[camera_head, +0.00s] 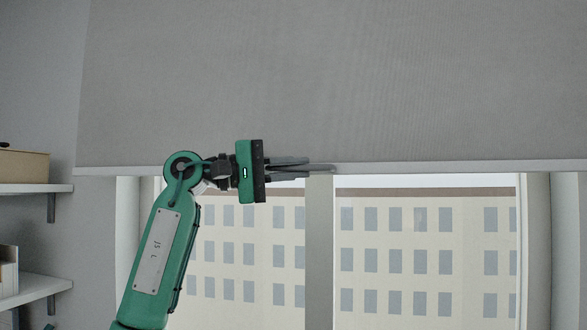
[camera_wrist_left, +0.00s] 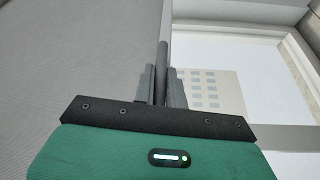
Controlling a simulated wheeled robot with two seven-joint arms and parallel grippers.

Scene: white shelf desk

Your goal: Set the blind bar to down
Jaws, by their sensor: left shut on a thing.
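The grey roller blind (camera_head: 300,80) hangs over the upper part of the window. Its pale blind bar (camera_head: 450,167) runs level along the blind's lower edge, above the lower panes. My left gripper (camera_head: 318,168) is at the bar, left of its middle, with its fingers on it. In the left wrist view the bar (camera_wrist_left: 167,30) runs between the two fingers of the left gripper (camera_wrist_left: 162,85), which is shut on it. The fingers hide a short stretch of the bar. My right gripper is not in view.
A window post (camera_head: 319,250) stands below the gripper, between two panes showing a building. At the left, an upper wall shelf (camera_head: 40,188) holds a box (camera_head: 24,166), and a lower shelf (camera_head: 35,287) is below it. The space before the window is clear apart from my left arm.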

